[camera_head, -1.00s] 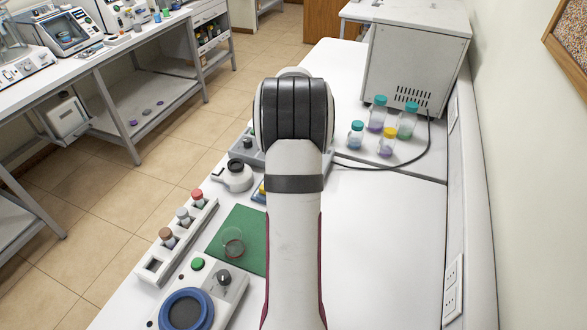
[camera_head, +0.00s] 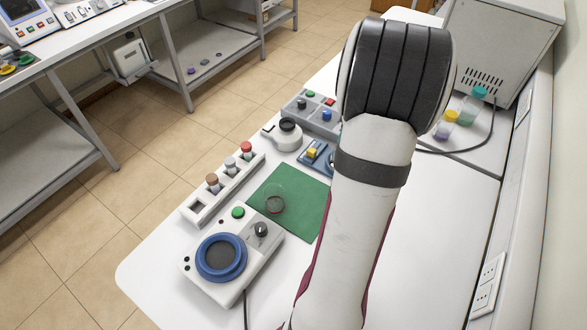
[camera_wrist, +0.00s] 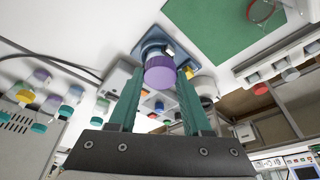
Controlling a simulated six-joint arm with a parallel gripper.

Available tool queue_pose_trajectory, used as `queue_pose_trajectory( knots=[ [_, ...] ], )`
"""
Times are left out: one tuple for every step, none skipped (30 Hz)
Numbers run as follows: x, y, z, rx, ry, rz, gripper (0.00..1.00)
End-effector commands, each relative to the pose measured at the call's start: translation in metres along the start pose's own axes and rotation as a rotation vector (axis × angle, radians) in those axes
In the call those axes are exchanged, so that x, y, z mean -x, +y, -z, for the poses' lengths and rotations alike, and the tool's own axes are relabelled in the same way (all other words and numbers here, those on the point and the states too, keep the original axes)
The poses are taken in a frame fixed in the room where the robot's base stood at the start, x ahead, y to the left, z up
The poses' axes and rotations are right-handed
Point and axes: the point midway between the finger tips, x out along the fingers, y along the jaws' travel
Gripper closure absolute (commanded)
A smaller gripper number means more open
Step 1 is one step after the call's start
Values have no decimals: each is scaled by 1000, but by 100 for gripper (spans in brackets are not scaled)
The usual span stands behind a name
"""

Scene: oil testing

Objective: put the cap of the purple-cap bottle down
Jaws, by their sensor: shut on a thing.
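In the wrist view, my gripper (camera_wrist: 160,76) has its two teal fingers shut on the purple cap (camera_wrist: 160,72). The cap hangs between the fingertips, and part of its sides is hidden by them. Behind it shows a blue fixture (camera_wrist: 152,40) on the white bench; I cannot tell the gap between them. In the head view my arm hides the gripper and the cap.
The head view shows a green mat (camera_head: 300,212) with a glass dish (camera_head: 274,203), a white rack (camera_head: 230,190) with several capped vials, and a device with a blue ring (camera_head: 221,258). Capped bottles (camera_head: 458,117) stand at the back right.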

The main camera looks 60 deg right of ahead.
Motion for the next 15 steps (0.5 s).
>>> queue_pose_trajectory(
  knots=[
    [-10,-17,-4,46,-5,14,100],
    [-16,-25,-7,68,-5,21,100],
    [-21,-34,-10,96,-5,27,100],
    [-24,-40,-11,112,-3,30,100],
    [-28,-45,-12,124,-4,33,100],
    [-33,-52,-12,136,-4,35,100],
    [-38,-58,-11,140,-5,37,100],
    [-44,-65,-9,145,-5,37,100],
    [-52,-76,-6,146,-5,37,100],
    [-59,-84,-3,146,-5,37,100],
    [-66,-92,-1,145,-5,37,100],
    [-75,-103,3,145,-5,37,100],
    [-82,-111,5,145,-6,37,100],
    [-88,-118,8,145,-4,36,100],
    [-95,-127,11,142,-4,36,100]
  ],
)
